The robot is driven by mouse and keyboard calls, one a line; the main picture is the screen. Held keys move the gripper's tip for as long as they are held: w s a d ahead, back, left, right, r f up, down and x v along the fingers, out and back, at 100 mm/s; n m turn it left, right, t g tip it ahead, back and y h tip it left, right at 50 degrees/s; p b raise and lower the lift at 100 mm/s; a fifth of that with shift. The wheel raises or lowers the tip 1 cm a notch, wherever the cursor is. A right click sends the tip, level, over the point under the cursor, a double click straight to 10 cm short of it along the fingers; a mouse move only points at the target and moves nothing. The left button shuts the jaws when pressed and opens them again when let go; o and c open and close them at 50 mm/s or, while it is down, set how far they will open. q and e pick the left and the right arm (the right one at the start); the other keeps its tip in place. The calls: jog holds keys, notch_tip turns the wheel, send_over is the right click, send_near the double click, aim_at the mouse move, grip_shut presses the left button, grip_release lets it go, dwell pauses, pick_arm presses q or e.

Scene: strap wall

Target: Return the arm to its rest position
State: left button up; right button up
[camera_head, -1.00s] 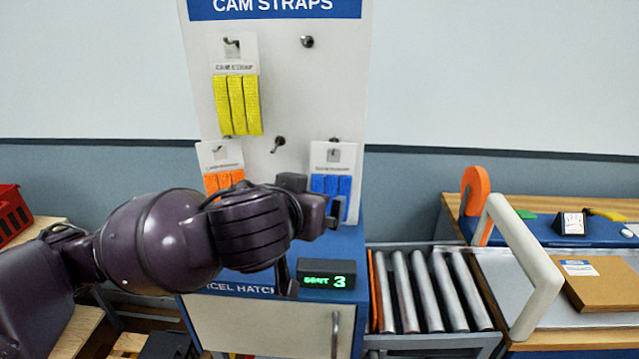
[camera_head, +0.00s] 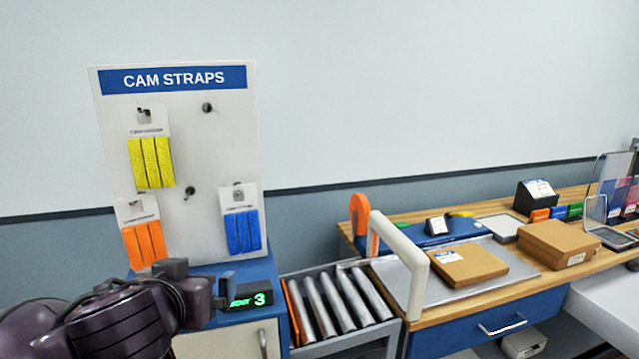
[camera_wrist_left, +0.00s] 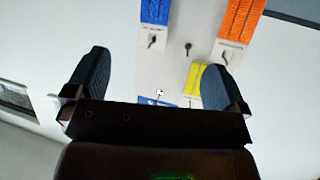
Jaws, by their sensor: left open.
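My left arm comes in from the lower left in the head view, with its gripper (camera_head: 218,292) in front of the blue cabinet, beside the green-lit display (camera_head: 250,299) that reads 3. In the left wrist view the gripper's two dark fingers (camera_wrist_left: 145,85) stand wide apart with nothing between them. Behind them are the blue straps (camera_wrist_left: 155,12), orange straps (camera_wrist_left: 243,18) and part of the yellow straps (camera_wrist_left: 197,82). My right gripper is not in view.
The CAM STRAPS board (camera_head: 215,140) stands on the cabinet, with yellow, orange and blue straps hanging and two bare pegs. To the right are a roller conveyor (camera_head: 335,300), a white arch (camera_head: 405,260) and a wooden bench with cardboard boxes (camera_head: 467,266).

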pick_arm(q)
jog(key=w+d+r+m+t+h, duration=0.2)
jog(key=w+d+m+h, duration=0.45)
jog(key=m, duration=0.35)
jog(key=a+f+n+t, duration=0.1)
jog(key=a+f, duration=0.3)
jog(key=f, duration=0.4)
jog(key=a+f+n, duration=0.1)
jog(key=a+f, duration=0.2)
jog(key=f, duration=0.6)
jog(key=s+a+f+n+g+y, duration=0.2)
jog(key=s+a+f+n+y, duration=0.1)
jog(key=s+f, duration=0.8)
jog(key=s+a+f+n+g+y, duration=0.2)
jog(key=s+a+f, duration=0.4)
jog(key=s+f, duration=0.5)
notch_tip(320, 180, down, 3)
jog(key=shift+s+a+f+n+g+y+b, duration=0.15)
jog(key=shift+s+n+g+y+b, duration=0.25)
jog(key=shift+n+y, duration=0.45)
jog(key=shift+w, duration=0.1)
